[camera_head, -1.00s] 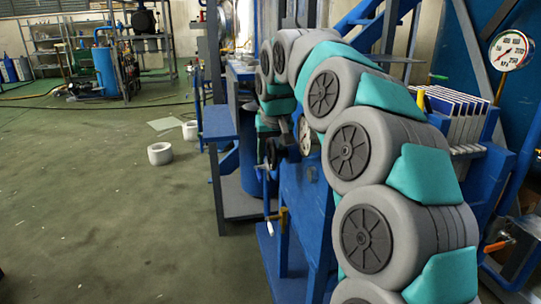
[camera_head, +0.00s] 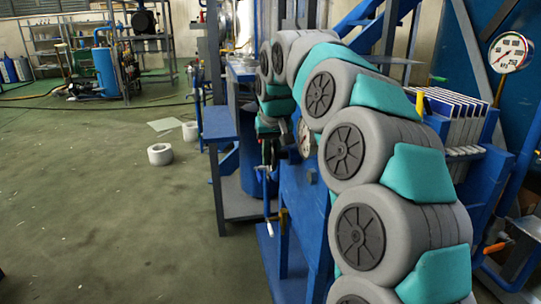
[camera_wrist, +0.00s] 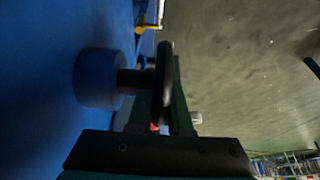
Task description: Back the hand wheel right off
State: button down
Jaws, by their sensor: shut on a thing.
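The hand wheel (camera_wrist: 165,75) is dark and seen edge-on in the wrist view. Its short dark stem joins a round blue boss (camera_wrist: 97,78) on a blue panel. My gripper (camera_wrist: 167,108) is shut on the wheel's rim, with dark green fingers on either side of it. The black gripper body crosses the bottom of that view. In the head view my gripper (camera_head: 268,153) is small and dark beside the blue stand, and I cannot make out the wheel there.
A pressure gauge (camera_head: 510,52) stands at the right, with an orange-handled valve (camera_head: 495,247) below it. A blue frame (camera_head: 303,205) stands under my arm. White rings (camera_head: 160,154) lie on the floor at the left, where there is wide free room.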

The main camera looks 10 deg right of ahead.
jog(key=shift+r+p, duration=0.3)
jog(key=shift+p, duration=0.2)
jog(key=g+p, duration=0.3)
jog(key=p, duration=0.1)
jog(key=shift+f+p, duration=0.15)
jog(key=shift+p, duration=0.15)
jog(key=shift+s+f+g+p, duration=0.15)
jog(key=shift+g+p, duration=0.45)
jog(key=shift+p, duration=0.2)
jog(key=shift+f, duration=0.15)
jog(key=c, duration=0.8)
grip_release()
jog(key=shift+c, duration=0.2)
